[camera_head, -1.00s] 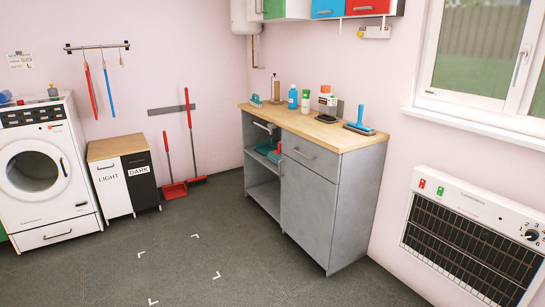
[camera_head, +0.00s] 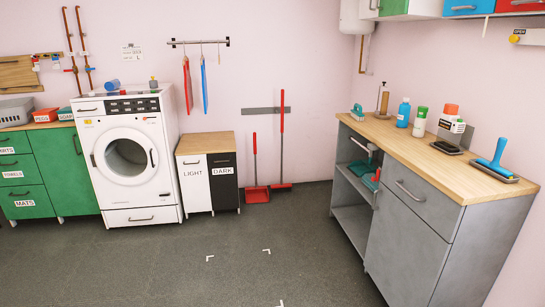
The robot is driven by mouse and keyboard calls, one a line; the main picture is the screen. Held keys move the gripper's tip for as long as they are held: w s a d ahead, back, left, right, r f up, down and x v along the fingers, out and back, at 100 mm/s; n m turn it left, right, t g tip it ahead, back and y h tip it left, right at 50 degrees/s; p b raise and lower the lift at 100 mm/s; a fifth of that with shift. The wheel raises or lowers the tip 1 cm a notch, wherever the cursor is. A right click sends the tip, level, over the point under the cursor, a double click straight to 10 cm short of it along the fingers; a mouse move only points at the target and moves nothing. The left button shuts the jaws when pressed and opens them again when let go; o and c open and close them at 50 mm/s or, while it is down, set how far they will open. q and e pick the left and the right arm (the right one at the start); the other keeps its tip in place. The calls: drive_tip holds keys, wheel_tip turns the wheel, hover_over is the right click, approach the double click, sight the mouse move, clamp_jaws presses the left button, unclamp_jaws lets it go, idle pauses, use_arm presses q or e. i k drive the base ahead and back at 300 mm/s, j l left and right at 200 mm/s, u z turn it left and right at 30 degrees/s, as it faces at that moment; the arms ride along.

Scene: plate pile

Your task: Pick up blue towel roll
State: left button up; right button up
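A small blue roll (camera_head: 111,84), which looks like the blue towel roll, lies on its side on top of the white washing machine (camera_head: 128,192) at the left. It is small in the view, so its details are unclear. Neither of my grippers is in view.
Green drawers (camera_head: 22,186) with a grey basket (camera_head: 14,112) stand left of the washer. The light/dark hamper (camera_head: 211,137) stands right of it. A grey counter (camera_head: 411,240) with bottles and brushes fills the right. The dark floor (camera_head: 215,275) between is clear.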

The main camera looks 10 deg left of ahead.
sight(110, 86)
drive_tip(key=i+j+u, duration=0.1)
drive_tip(key=i+u, duration=0.25)
drive_tip(key=i, duration=0.15)
drive_tip(key=i+l+u, duration=0.1)
drive_tip(key=i+u, duration=0.2)
drive_tip(key=i, duration=0.2)
drive_tip(key=i+u, duration=0.2)
drive_tip(key=i, duration=1)
drive_tip(key=i+u, duration=0.3)
drive_tip(key=i, duration=0.2)
drive_tip(key=i+l+u, duration=0.15)
drive_tip(key=i+u, duration=0.15)
drive_tip(key=i, duration=0.25)
drive_tip(key=i+j+u, duration=0.15)
drive_tip(key=i+u, duration=0.15)
drive_tip(key=i, duration=0.4)
